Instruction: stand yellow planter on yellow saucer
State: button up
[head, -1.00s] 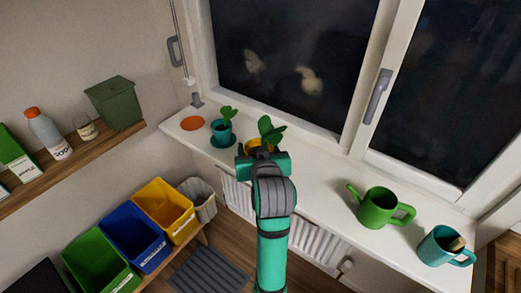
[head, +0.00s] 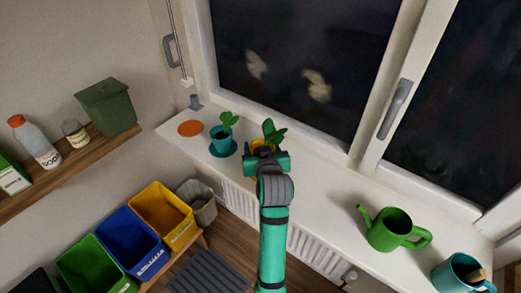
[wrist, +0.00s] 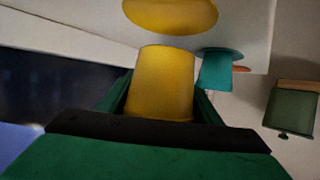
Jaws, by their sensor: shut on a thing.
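The yellow planter (head: 258,145) with a green leafy plant (head: 273,131) is above the white windowsill. My gripper (head: 266,160) is shut on it. In the wrist view, the planter (wrist: 160,78) sits between the two fingers. The yellow saucer (wrist: 170,13) shows beyond the planter's narrow base in the wrist view. A strip of sill separates them in that picture, and the planter looks held clear of the saucer. In the head view the saucer is hidden or cannot be told apart from the planter behind my gripper.
A teal planter (head: 220,133) on a teal saucer (head: 231,151) stands close to the left. An orange saucer (head: 190,128) lies empty farther left. A green watering can (head: 390,230) and a teal mug (head: 455,273) are at the right. The sill between is clear. The window (head: 300,65) stands behind.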

jog(key=f, duration=0.1)
jog(key=w+f, duration=0.1)
jog(key=f, duration=0.1)
jog(key=shift+w+d+f, duration=0.1)
jog(key=shift+f, duration=0.4)
jog(key=o, duration=1.4)
jog(key=shift+f, duration=0.15)
jog(key=v, duration=1.2)
